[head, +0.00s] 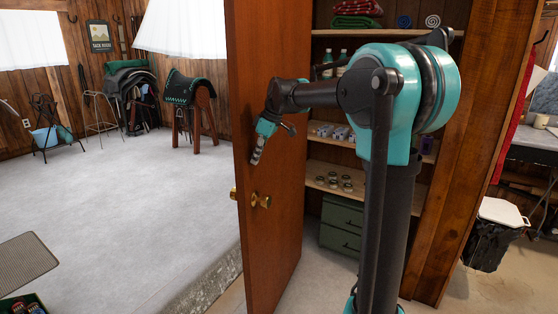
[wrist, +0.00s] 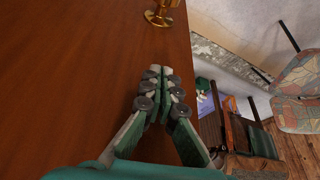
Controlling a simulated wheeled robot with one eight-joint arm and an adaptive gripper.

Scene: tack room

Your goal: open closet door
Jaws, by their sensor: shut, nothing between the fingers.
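The closet door (head: 274,150) is a brown wooden panel that stands swung wide open, with the closet shelves showing behind it. It has brass knobs (head: 261,200) on both sides near its free edge. My gripper (head: 256,157) is in front of the door's inner face, above the knob and apart from it. In the wrist view, the door (wrist: 80,70) fills the left side and a brass knob (wrist: 161,14) shows at the top. My gripper (wrist: 160,73) is shut with its fingertips together and nothing between them. I cannot tell whether it touches the door.
Closet shelves (head: 330,140) hold folded cloths, bottles and small jars, with a green drawer box (head: 341,224) below. A saddle on a stand (head: 191,100) and stools stand at the back left. The grey floor (head: 130,190) left of the door is largely clear. A black bin (head: 490,240) stands right.

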